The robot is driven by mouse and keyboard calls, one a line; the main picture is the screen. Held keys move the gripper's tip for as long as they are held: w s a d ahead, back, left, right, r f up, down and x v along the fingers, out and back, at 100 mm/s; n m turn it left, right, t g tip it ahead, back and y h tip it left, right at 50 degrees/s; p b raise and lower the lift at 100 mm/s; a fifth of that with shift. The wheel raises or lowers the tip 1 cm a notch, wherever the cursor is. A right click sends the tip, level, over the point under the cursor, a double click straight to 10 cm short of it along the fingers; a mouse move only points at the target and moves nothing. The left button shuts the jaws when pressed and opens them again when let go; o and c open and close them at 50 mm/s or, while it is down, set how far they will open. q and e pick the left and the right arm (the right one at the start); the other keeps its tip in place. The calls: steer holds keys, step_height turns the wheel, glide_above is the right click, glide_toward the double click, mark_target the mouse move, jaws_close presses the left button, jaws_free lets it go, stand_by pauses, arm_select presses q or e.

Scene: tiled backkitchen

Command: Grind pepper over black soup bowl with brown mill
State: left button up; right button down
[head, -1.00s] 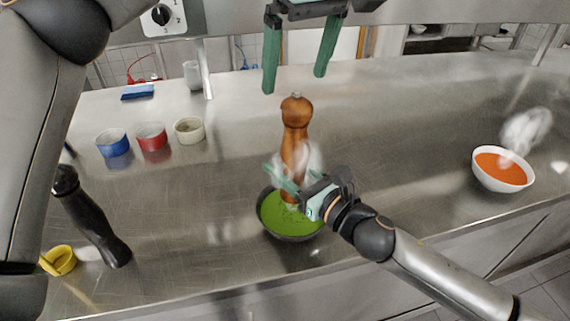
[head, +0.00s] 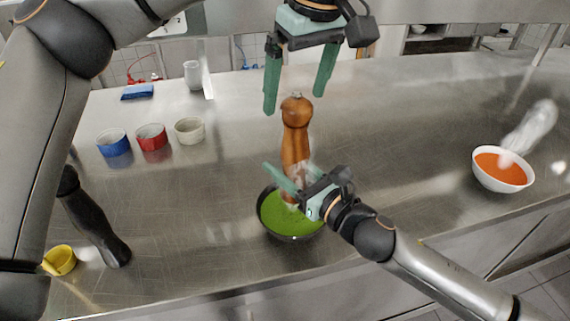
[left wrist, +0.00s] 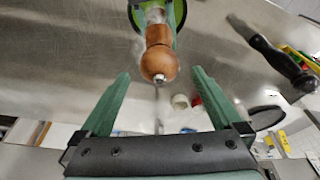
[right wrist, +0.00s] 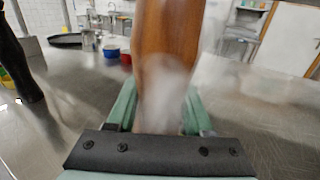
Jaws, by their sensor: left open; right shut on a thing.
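The brown pepper mill (head: 295,135) stands upright over the black bowl of green soup (head: 290,226) in the head view. My right gripper (head: 289,186) is shut on the mill's lower part, which also fills the middle of the right wrist view (right wrist: 167,50). My left gripper (head: 294,95) is open above the mill's round top, its fingers pointing down and spread wider than the knob. In the left wrist view the mill's knob (left wrist: 159,62) shows beyond and between the open fingers (left wrist: 157,80), not touched. Steam blurs the mill's lower part.
A white bowl of orange soup (head: 502,180) steams at the right. Blue (head: 112,143), red (head: 152,137) and white (head: 189,131) cups stand behind. The counter between cups and bowls is clear.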

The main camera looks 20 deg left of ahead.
mark_target(297, 103)
arm_select(q)
steer(key=shift+s+d+x, duration=0.1)
steer(key=shift+d+x, duration=0.05)
steer(key=shift+x, duration=0.75)
steer(key=shift+s+d+x, duration=0.15)
steer(key=shift+d+x, duration=0.05)
steer(key=shift+x, duration=0.7)
steer(key=shift+f, duration=0.1)
steer(key=shift+c, duration=0.2)
steer(key=c, duration=1.1)
steer(key=m, duration=0.4)
steer(key=shift+m+t+h, duration=0.4)
steer(key=m, duration=0.3)
steer(key=shift+h, duration=0.4)
